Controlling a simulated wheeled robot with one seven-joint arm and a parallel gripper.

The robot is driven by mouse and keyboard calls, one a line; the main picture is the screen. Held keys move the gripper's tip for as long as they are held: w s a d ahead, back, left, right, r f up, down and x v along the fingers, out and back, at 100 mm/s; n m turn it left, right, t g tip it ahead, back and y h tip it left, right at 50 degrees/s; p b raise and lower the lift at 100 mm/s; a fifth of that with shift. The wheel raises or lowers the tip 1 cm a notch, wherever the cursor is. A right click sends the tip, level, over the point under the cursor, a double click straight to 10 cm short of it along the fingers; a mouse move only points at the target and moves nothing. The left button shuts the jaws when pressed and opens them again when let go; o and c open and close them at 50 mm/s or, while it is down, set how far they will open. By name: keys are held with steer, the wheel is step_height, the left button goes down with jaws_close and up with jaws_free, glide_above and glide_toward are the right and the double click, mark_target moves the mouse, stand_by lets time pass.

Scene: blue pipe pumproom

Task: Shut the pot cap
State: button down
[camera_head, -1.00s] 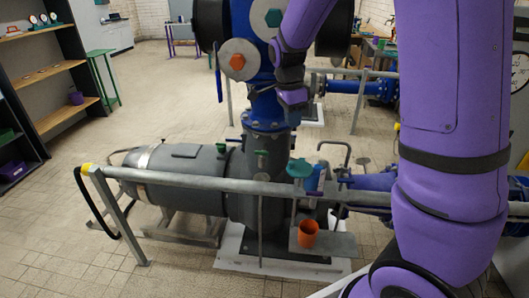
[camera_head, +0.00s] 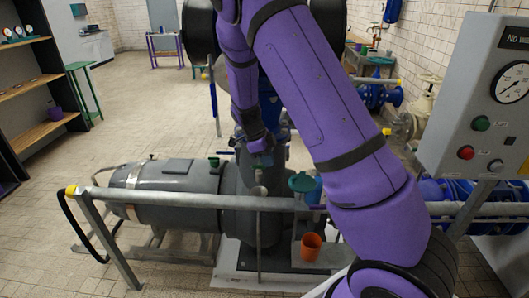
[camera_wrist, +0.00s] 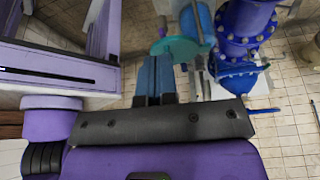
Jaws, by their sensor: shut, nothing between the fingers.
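The blue pot (camera_head: 315,190) stands on a stand behind the grey rail, with its round teal cap (camera_head: 302,182) at the pot's left side. The cap's exact angle is hard to tell. In the wrist view the cap (camera_wrist: 181,48) shows as a teal disc overlapping the near end of the blue pot (camera_wrist: 195,20). My gripper (camera_head: 262,160) is shut and empty, left of and above the cap in the head view. In the wrist view my gripper's fingers (camera_wrist: 156,62) are together, with the tips near the cap's lower left edge; contact cannot be told.
A grey rail (camera_head: 200,199) runs across in front of the stand. An orange cup (camera_head: 311,246) sits below the cap. A grey pump body (camera_head: 172,190) lies to the left, and a control panel (camera_head: 490,110) stands at the right. The floor at the left is open.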

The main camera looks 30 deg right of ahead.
mark_target(291, 184)
steer(key=shift+s+d+f, duration=1.9)
steer(key=shift+d+f, duration=0.2)
steer(key=shift+d, duration=0.05)
steer(key=shift+s, duration=0.1)
steer(key=shift+s+d+n, duration=0.1)
steer(key=shift+s+n, duration=0.1)
steer(key=shift+n, duration=0.1)
